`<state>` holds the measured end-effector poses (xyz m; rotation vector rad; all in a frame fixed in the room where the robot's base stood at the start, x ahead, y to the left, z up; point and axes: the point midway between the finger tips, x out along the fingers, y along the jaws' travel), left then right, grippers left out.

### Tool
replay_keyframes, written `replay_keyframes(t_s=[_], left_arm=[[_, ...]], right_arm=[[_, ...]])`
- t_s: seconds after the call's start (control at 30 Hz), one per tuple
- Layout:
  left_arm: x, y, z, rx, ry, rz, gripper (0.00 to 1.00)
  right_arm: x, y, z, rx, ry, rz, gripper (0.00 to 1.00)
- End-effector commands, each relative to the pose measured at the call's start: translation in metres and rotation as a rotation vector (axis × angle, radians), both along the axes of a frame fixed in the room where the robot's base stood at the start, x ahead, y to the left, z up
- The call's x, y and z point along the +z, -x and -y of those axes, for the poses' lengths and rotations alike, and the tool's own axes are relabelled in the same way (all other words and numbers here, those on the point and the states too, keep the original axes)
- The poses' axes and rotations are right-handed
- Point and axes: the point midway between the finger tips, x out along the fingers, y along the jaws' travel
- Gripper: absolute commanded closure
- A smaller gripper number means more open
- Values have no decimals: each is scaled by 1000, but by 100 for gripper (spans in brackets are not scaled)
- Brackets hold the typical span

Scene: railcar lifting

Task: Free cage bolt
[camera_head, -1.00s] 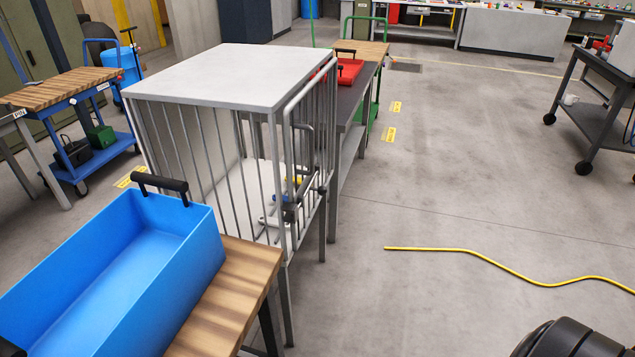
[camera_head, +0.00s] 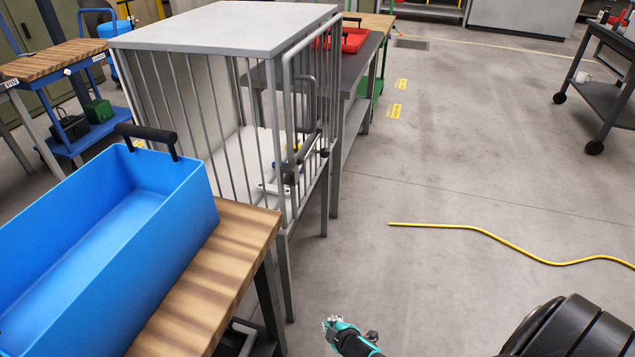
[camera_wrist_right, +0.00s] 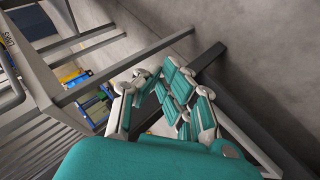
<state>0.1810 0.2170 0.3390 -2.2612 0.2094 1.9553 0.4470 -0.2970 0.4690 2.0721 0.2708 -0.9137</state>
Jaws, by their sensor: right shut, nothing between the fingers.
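A grey-white cage (camera_head: 222,27) with vertical bars stands left of centre in the head view. Its barred door (camera_head: 288,130) is on the right side. A bolt with a dark grip (camera_head: 291,175) shows low on the door side; bars partly cover it, and I cannot tell whether it is fully engaged. My right gripper (camera_head: 336,325) is at the bottom of the head view, in front of the cage and apart from it. In the right wrist view my right gripper (camera_wrist_right: 160,85) has its teal-and-white fingers closed with nothing between them. My left gripper is out of view.
A blue bin (camera_head: 110,240) sits on a wooden-topped table (camera_head: 205,290) at the left, close to the cage. A red tray (camera_head: 352,40) is on a bench behind. A yellow cable (camera_head: 500,240) lies on the floor. Floor right of the cage is open.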

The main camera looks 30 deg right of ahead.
Motion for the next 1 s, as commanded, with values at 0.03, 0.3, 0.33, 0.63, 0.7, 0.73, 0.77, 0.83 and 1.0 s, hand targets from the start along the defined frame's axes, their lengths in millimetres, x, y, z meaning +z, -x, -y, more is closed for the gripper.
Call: replay_keyframes(t_s=[0.03,0.3,0.33,0.63,0.7,0.73,0.77,0.83,1.0], left_arm=[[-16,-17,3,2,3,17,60],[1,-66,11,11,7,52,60],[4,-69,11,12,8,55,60],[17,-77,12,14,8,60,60],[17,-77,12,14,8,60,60],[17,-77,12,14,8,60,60],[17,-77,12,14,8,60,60],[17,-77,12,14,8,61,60],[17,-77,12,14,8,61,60]], right_arm=[[30,-50,12,58,110,129,100],[257,-148,48,162,680,576,100],[274,-149,50,159,721,603,100],[335,-146,53,142,866,689,100],[335,-146,53,141,865,688,100],[335,-146,53,142,865,689,100],[335,-146,53,142,864,688,100],[335,-146,53,142,864,688,100],[336,-156,55,142,863,689,100]])
